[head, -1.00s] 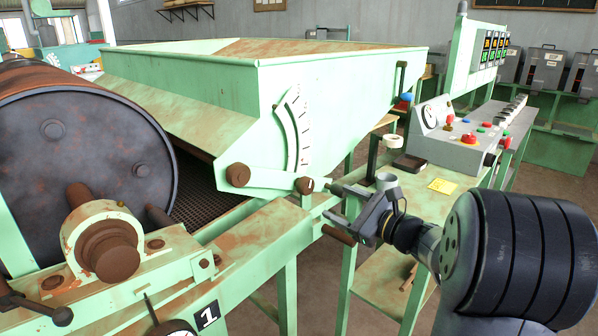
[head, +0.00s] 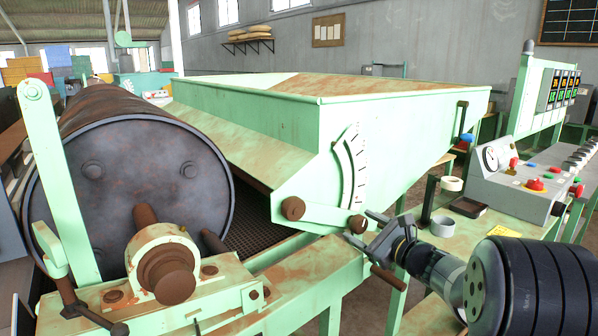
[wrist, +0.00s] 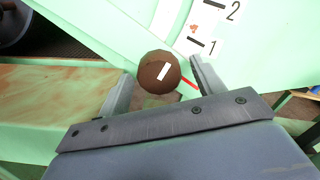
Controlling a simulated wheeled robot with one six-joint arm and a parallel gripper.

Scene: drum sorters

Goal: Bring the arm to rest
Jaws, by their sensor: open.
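My gripper (head: 364,227) is open at the end of the lever arm on the green hopper (head: 290,130). The lever's brown end knob (head: 357,224) is just in front of the fingertips. In the wrist view the knob (wrist: 158,72), with a white mark on it, shows between the two spread fingers (wrist: 160,85), with a gap on either side. How deep the fingers reach around it I cannot tell. A red pointer line (wrist: 188,83) beside the knob lies near the mark 1 on the white scale (wrist: 205,38).
A rusty drum (head: 145,180) stands at the left. A control panel (head: 520,185) with buttons is at the right.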

